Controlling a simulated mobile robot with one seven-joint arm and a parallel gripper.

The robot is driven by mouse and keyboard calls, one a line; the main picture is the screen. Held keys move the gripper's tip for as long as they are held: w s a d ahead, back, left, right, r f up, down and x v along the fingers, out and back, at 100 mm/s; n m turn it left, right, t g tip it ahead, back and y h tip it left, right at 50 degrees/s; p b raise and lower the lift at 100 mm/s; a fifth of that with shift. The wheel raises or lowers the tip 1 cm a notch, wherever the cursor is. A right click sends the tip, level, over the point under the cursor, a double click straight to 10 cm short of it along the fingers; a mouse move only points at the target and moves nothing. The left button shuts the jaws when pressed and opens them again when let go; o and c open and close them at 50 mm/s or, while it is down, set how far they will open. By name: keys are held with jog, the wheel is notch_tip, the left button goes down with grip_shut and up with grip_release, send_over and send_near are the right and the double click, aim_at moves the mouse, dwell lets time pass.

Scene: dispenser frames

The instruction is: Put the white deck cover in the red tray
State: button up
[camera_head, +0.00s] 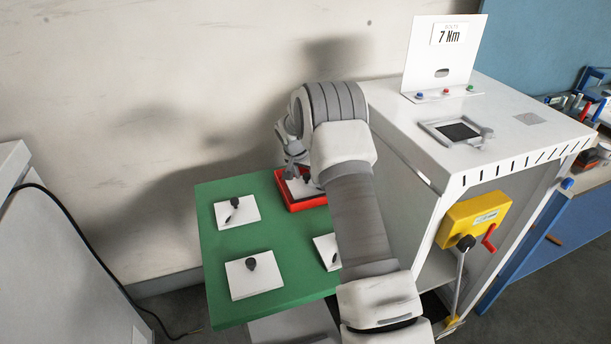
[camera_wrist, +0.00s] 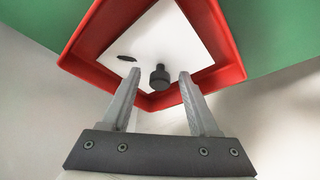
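A white deck cover (camera_wrist: 178,45) with a black knob (camera_wrist: 160,78) and a dark slot lies inside the red tray (camera_wrist: 226,45). In the head view the red tray (camera_head: 306,205) sits at the far edge of the green table, and my arm hides part of it. My gripper (camera_wrist: 158,75) is open over the tray. The knob shows between the fingertips with a gap on both sides, and the fingers hold nothing. In the head view my gripper (camera_head: 297,172) is small and partly hidden.
Similar white plates with black knobs lie on the green table (camera_head: 290,240): a back left one (camera_head: 245,211), a front one (camera_head: 258,284) and one beside my arm (camera_head: 324,245). A white cabinet (camera_head: 410,150) stands close on the right, a wall behind.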

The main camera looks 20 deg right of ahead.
jog(key=shift+r, duration=0.1)
jog(key=shift+r+p, duration=0.15)
jog(key=shift+p, duration=0.15)
jog(key=s+a+r+n, duration=0.1)
jog(key=s+a+r, duration=0.1)
jog(key=s+r, duration=0.35)
jog(key=s+a+r+b, duration=0.1)
jog(key=s+a+r, duration=0.1)
jog(key=r, duration=0.6)
jog(key=s+a+r+n, duration=0.1)
jog(key=s+a+r, duration=0.15)
jog(key=r, duration=0.45)
jog(key=s+a+r+n+t+y, duration=0.1)
jog(key=s+r, duration=0.2)
jog(key=s, duration=0.2)
jog(key=s+a+r+n, duration=0.1)
jog(key=s+r, duration=0.2)
jog(key=s, duration=0.2)
jog(key=s+a+n+y, duration=0.1)
jog(key=s+a+n, duration=0.1)
jog(key=s, duration=0.9)
jog(key=s+a+n+t+y, duration=0.1)
jog(key=s+a+n, duration=0.2)
jog(key=s, duration=0.9)
jog(key=shift+f, duration=0.3)
